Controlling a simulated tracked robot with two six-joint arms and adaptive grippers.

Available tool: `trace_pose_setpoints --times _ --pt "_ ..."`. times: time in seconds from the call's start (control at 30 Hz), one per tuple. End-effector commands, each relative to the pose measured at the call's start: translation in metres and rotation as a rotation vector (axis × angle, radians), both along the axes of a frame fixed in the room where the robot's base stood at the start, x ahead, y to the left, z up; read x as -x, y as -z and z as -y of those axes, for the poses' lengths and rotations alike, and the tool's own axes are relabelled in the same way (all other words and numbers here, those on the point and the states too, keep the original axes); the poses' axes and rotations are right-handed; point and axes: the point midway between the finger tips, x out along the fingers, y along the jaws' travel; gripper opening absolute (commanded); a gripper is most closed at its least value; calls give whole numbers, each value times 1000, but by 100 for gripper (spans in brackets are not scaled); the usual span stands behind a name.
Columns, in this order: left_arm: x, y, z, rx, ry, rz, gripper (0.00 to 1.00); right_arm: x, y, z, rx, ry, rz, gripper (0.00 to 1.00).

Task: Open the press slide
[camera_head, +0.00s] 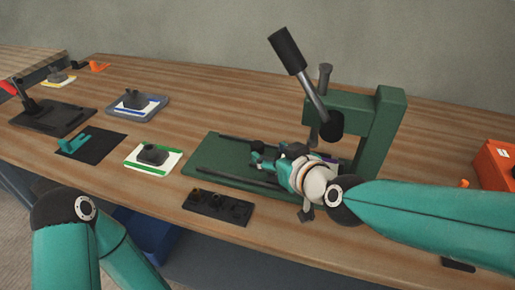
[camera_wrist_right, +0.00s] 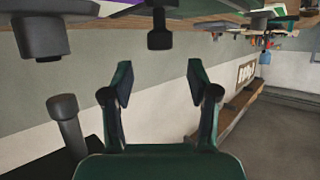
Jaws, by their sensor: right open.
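The green press (camera_head: 382,125) stands on the right half of the bench, its lever (camera_head: 287,52) raised up and to the left. Its flat green base (camera_head: 205,158) carries two dark rails (camera_head: 250,181). My right gripper (camera_head: 256,157) is over this base, fingers pointing left; it hides much of the slide area. A bit of purple (camera_head: 325,158) shows behind it. In the right wrist view my right gripper (camera_wrist_right: 160,75) is open and empty. A dark knob (camera_wrist_right: 160,38) appears beyond the gap between the fingers; I cannot tell whether it touches them. My left gripper is out of view.
A black tray (camera_head: 218,207) lies in front of the press base. A green-edged white plate (camera_head: 153,157), a black mat (camera_head: 92,143) and a blue-grey tray (camera_head: 137,107) lie to the left. An orange box (camera_head: 495,165) stands at the right.

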Motion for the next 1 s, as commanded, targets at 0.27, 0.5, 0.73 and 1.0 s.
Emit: trace_pose_setpoints --times 0.27,0.5,0.73,1.0 --pt "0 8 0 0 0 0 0 -45 23 -22 0 1 -2 60" --pt "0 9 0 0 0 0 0 -63 29 -31 -1 4 0 60" --pt "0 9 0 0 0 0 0 -65 30 -31 0 4 0 60" --pt "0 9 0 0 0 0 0 -65 30 -31 0 4 0 31"
